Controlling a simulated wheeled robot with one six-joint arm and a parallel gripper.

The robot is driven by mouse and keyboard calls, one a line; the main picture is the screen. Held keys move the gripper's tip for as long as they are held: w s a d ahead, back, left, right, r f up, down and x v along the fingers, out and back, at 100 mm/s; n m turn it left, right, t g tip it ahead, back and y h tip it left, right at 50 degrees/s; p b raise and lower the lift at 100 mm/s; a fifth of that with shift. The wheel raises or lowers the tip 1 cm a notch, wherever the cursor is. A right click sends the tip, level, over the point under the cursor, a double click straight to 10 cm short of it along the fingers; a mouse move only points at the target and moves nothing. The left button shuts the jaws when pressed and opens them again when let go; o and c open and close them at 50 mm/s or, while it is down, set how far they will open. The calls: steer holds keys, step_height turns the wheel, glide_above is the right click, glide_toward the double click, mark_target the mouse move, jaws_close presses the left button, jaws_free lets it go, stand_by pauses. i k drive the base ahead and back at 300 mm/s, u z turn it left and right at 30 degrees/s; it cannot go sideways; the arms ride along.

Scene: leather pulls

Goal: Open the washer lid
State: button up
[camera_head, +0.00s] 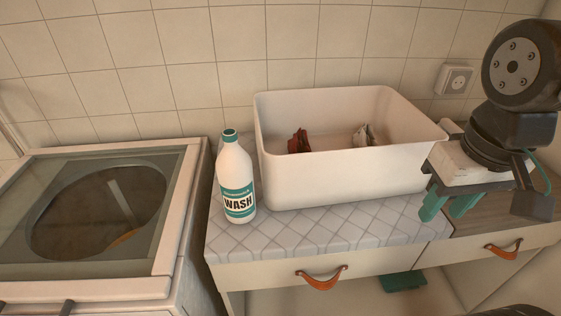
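The washer (183,235) stands at the left, its front cut off by the picture's lower edge. Its lid (140,250) is a flat glass panel with a pale frame, lying down over the top. A round dark drum opening (85,215) shows through the glass, with something orange inside. My gripper (447,207) is far off at the right, over the counter's right part. Its two teal fingers point down with a gap between them, and nothing shows in the gap.
A white bottle labelled WASH (237,185) stands on the tiled counter (300,235) right of the washer. Drawers below have orange leather pulls (321,279). The space above the washer is clear.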

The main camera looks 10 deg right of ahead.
mark_target(69, 292)
steer(key=u, duration=1.9)
